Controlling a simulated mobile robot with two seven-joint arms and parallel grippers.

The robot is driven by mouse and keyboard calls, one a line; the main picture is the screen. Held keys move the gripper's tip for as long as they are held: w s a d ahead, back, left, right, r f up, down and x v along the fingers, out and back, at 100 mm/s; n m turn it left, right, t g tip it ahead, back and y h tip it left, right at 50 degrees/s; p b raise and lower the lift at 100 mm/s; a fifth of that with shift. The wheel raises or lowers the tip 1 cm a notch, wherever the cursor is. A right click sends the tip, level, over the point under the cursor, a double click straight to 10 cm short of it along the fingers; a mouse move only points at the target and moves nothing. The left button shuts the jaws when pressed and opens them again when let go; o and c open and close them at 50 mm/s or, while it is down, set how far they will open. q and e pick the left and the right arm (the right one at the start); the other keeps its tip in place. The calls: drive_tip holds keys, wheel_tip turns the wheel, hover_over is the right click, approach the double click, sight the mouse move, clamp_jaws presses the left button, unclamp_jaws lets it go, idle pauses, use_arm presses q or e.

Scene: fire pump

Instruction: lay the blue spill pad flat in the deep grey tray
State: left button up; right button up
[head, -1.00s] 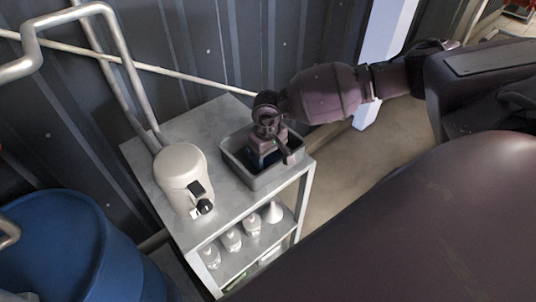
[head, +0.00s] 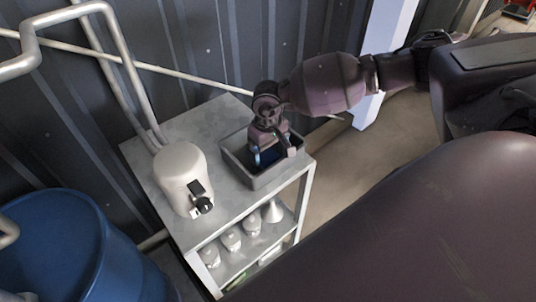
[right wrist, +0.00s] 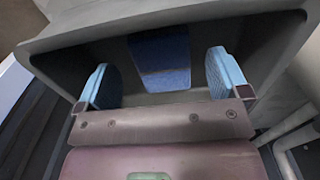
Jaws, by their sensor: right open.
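The deep grey tray (head: 233,163) stands on the top of the metal shelf unit. The blue spill pad (right wrist: 160,62) is inside the tray in the right wrist view, lying against the tray's inner surface; I cannot tell whether all of it is flat. In the head view the pad is mostly hidden by my gripper. My right gripper (right wrist: 163,80) reaches down over the tray with its light blue fingers apart, one on each side of the pad and clear of it. It also shows in the head view (head: 271,157). My left gripper is not in view.
A cream canister (head: 182,172) with a black tap stands left of the tray on the metal shelf unit (head: 190,125). White bottles (head: 232,239) and a funnel (head: 273,211) are on the lower shelf. A blue drum (head: 60,245) stands at lower left, with pipes along the wall.

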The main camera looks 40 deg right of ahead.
sight(268, 157)
wheel_tip(268, 157, up, 9)
drive_tip(key=b, duration=0.1)
drive_tip(key=shift+r, duration=0.2)
drive_tip(key=shift+s+f, duration=0.1)
idle(0.5)
